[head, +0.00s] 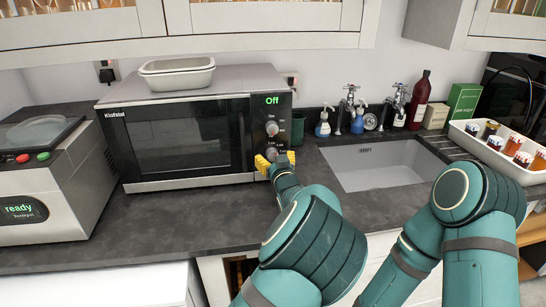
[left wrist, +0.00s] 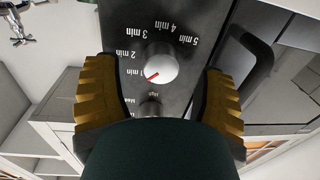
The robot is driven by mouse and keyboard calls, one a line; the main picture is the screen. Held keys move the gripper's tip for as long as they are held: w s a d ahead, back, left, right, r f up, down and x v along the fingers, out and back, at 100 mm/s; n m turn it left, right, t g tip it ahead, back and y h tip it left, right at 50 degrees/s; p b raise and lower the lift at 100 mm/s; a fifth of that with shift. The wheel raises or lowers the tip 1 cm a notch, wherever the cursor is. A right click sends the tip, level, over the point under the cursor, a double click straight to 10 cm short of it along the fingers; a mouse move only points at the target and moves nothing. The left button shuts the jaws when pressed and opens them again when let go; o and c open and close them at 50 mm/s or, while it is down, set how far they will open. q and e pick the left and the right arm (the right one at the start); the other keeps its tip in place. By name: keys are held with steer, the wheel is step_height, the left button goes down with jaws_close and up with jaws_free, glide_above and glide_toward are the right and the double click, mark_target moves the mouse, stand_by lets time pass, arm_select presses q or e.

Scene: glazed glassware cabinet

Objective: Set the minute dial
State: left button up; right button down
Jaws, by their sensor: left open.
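The microwave (head: 185,135) stands on the dark counter with its door shut, and its display (head: 272,100) reads "Off". The minute dial (head: 271,153) is the lower of two knobs on its right-hand panel. In the left wrist view, which is upside down, the minute dial (left wrist: 155,63) is a silver knob whose red pointer is near the 1 min mark. My left gripper (head: 276,160) is at this dial. Its yellow fingers (left wrist: 158,66) are open, one on each side of the knob with gaps between. My right gripper is out of view.
The upper knob (head: 271,128) is close above; it shows partly hidden in the left wrist view (left wrist: 150,108). The door handle (head: 241,137) is just left of the panel. A sink (head: 375,163) lies right, and a grey appliance (head: 50,180) stands left.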

arm_select(q)
steer(key=shift+x, duration=1.05)
jaws_close()
steer(key=shift+r, duration=0.1)
steer(key=shift+m+p, duration=0.8)
steer(key=shift+m, duration=0.2)
steer(key=m+p, duration=0.1)
steer(key=m, duration=0.1)
steer(key=shift+m+t, duration=0.3)
steer(key=m+p, duration=0.1)
steer(key=m, duration=0.3)
steer(key=shift+d, duration=0.1)
steer(key=shift+m, duration=0.3)
